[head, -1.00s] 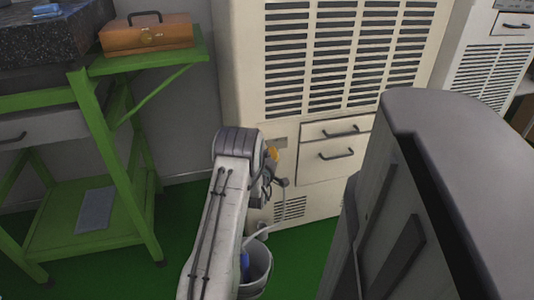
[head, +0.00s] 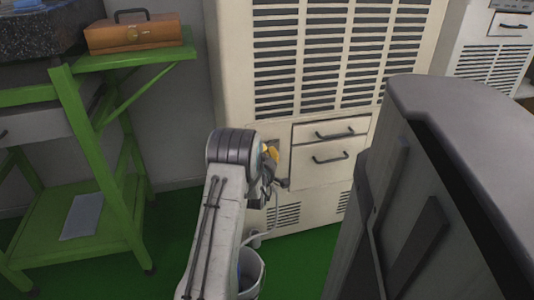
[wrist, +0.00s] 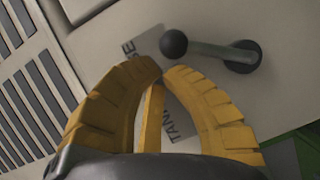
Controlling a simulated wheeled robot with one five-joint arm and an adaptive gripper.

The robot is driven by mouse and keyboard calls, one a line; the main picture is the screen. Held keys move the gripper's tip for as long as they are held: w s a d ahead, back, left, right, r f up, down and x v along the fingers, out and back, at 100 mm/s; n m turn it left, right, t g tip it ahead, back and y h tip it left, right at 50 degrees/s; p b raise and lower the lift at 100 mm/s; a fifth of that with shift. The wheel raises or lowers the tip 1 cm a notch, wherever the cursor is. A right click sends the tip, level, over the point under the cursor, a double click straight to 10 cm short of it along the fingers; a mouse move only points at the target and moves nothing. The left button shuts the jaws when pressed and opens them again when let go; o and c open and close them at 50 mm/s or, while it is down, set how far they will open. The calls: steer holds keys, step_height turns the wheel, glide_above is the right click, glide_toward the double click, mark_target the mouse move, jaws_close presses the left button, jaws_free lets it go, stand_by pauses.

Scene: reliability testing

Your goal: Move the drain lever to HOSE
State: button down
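In the wrist view the drain lever (wrist: 210,50) is a grey rod with a black ball knob at its left end and a round pivot at its right. The knob is just above my fingertips, beside a grey label (wrist: 148,44) partly hidden by my fingers; only its last letters, apparently "SE", show. A second label reading "TANK" (wrist: 182,126) shows partly between my fingers. My gripper (wrist: 161,68) has yellow fingers with tips nearly together, holding nothing visible; it also shows small in the head view (head: 271,154), in front of the cream cabinet (head: 240,90).
A bucket (head: 257,284) with a pale hose (head: 258,238) stands on the green floor below my arm. A green bench (head: 75,85) with an orange toolbox (head: 135,35) is at left. The cabinet has two drawers (head: 331,160). My own grey body part fills the right.

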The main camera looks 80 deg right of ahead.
stand_by(0.4)
steer(key=a+r, duration=0.1)
steer(key=a, duration=1.1)
steer(key=shift+w, duration=0.3)
steer(key=shift+r, duration=0.1)
stand_by(0.4)
